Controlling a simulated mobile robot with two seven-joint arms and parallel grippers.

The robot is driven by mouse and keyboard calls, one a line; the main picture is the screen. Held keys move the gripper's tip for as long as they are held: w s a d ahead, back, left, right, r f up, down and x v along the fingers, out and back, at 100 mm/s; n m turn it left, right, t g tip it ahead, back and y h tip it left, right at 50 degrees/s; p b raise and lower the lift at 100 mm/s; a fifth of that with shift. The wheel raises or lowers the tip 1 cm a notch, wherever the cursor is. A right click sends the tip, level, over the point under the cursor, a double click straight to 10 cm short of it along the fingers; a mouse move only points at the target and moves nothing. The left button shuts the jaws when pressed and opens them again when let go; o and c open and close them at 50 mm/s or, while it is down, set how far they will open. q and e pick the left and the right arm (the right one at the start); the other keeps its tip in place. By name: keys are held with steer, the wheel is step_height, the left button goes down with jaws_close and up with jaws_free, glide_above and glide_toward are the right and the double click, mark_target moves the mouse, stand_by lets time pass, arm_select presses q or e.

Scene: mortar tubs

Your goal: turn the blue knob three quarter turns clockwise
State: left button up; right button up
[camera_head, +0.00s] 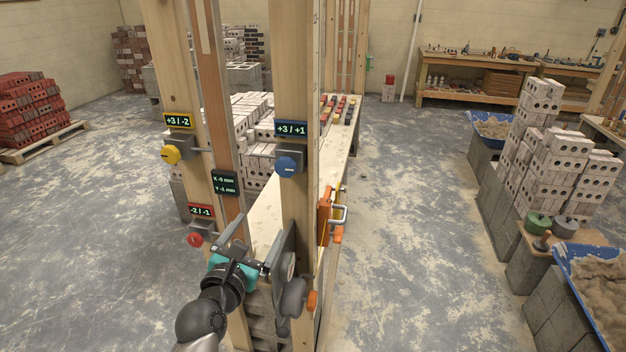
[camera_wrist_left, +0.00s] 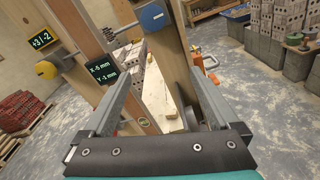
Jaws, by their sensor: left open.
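The blue knob (camera_head: 287,167) sits on a grey block on the front wooden post, under a blue-framed display (camera_head: 290,129) reading +3 / +1. It also shows at the top of the left wrist view (camera_wrist_left: 151,16). My left gripper (camera_head: 256,243) is open and empty, below the blue knob and apart from it. In the left wrist view its two fingers (camera_wrist_left: 169,72) spread either side of the post, with the knob beyond their tips. A dark display (camera_head: 224,183) reads X -5 mm, Y -1 mm. My right gripper is not in view.
A yellow knob (camera_head: 171,155) with display +3 / -2 and a red knob (camera_head: 195,240) with display -2 / -1 are on the left post. A grey round part (camera_head: 292,297) and an orange clamp (camera_head: 325,216) are close right of my gripper. Open floor (camera_head: 400,220) lies right.

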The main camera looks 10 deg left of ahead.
arm_select(q)
step_height(320, 180, up, 4)
steer(key=r+n, duration=0.1)
steer(key=n, duration=0.1)
glide_toward(284, 170)
steer(key=shift+t, duration=0.4)
steer(key=w, duration=0.6)
steer(key=shift+w+d+f, duration=0.25)
steer(key=shift+w+f, duration=0.05)
steer(key=shift+w, duration=0.8)
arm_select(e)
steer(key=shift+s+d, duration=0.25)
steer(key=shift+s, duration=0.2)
arm_select(q)
steer(key=c, duration=1.4)
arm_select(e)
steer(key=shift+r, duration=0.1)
arm_select(q)
steer(key=shift+m, duration=0.4)
